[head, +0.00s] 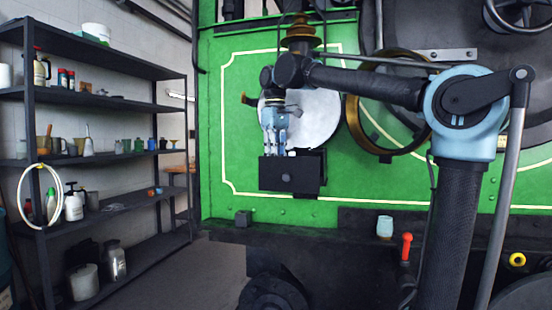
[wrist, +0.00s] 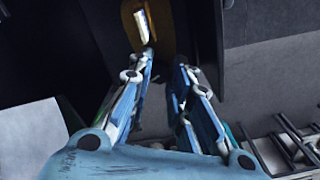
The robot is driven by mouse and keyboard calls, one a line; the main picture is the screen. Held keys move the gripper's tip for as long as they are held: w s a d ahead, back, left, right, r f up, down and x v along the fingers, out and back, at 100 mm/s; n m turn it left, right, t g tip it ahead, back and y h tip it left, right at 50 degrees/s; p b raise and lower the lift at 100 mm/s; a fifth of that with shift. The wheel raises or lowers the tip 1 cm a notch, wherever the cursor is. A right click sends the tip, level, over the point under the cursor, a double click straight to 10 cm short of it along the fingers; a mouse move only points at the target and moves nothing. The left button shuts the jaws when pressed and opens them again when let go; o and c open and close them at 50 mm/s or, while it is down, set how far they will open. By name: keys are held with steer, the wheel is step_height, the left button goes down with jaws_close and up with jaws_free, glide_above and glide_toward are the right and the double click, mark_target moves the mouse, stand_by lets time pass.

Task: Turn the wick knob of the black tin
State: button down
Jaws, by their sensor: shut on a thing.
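The black tin (head: 304,177) is a dark box fixed low in front of a round pale disc (head: 318,120) on the green panel. A small round boss shows on its front face. My gripper (head: 280,153) reaches down from above, its fingertips at the top edge of the tin. In the wrist view my gripper (wrist: 166,58) has its two blue-grey fingers drawn close together. A brass part (wrist: 131,24) with a bright strip is just beyond the fingertips, against dark surfaces. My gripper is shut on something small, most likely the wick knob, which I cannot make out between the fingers.
A brass ring (head: 351,130) stands to the right of the tin, behind my arm. A pale blue cup (head: 385,226) and a red-handled lever (head: 406,246) are on the dark ledge below. Shelves (head: 105,104) with bottles stand at the left, apart from the tin.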

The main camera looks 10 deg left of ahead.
stand_by(0.3)
steer(key=c, duration=1.4)
jaws_free()
steer(key=shift+c, duration=0.2)
step_height(320, 180, up, 12)
steer(key=shift+w, duration=0.1)
